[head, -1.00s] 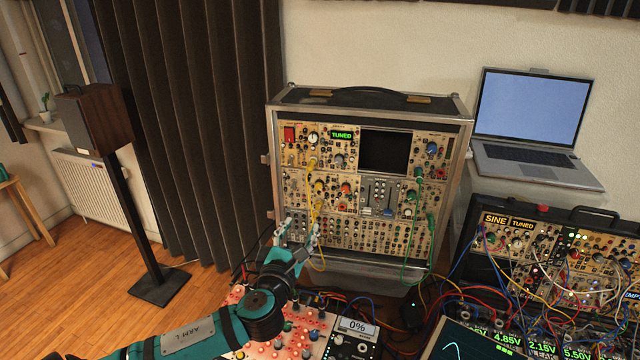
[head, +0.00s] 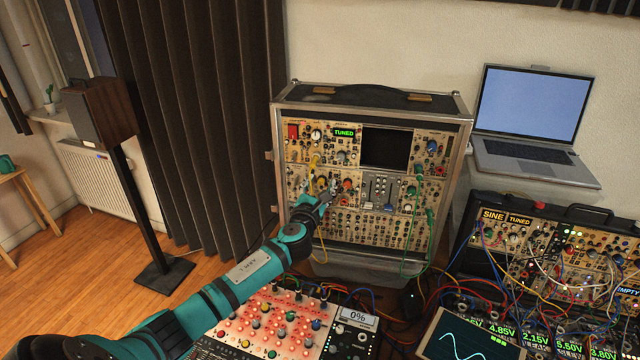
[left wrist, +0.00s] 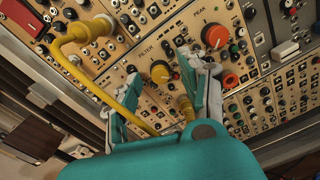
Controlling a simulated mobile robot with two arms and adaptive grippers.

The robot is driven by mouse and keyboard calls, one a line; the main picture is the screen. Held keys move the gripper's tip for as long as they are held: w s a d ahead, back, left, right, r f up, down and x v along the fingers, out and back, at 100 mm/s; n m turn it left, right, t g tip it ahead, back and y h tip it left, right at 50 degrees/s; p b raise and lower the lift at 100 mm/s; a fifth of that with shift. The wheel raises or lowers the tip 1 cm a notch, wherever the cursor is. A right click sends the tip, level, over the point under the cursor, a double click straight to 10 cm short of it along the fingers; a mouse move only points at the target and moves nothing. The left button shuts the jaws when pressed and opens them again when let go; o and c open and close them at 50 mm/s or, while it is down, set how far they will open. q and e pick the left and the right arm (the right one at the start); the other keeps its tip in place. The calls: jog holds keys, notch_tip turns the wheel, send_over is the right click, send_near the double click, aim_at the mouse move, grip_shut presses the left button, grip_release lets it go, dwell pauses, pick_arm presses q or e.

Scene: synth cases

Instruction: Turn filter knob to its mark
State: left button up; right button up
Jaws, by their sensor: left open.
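My left gripper (head: 320,186) is open in front of this panel. In the left wrist view my left gripper (left wrist: 155,85) has its fingers spread on either side of the knob. I cannot tell whether a finger touches it. My right gripper is out of view.
An orange knob (left wrist: 215,36) labelled PEAK is close to the right finger. A yellow patch cable (left wrist: 95,85) and its plugs run near the fingers. A red-lit panel (head: 270,325) lies below my left arm. A second synth case (head: 545,225) with many cables stands at the right.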

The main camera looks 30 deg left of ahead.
pick_arm(q)
jog(key=shift+w+a, duration=0.1)
jog(key=shift+w, duration=0.2)
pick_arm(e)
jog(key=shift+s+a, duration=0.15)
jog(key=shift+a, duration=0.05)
pick_arm(q)
jog(key=shift+c, duration=0.2)
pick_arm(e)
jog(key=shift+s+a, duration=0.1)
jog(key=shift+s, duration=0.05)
pick_arm(q)
grip_shut()
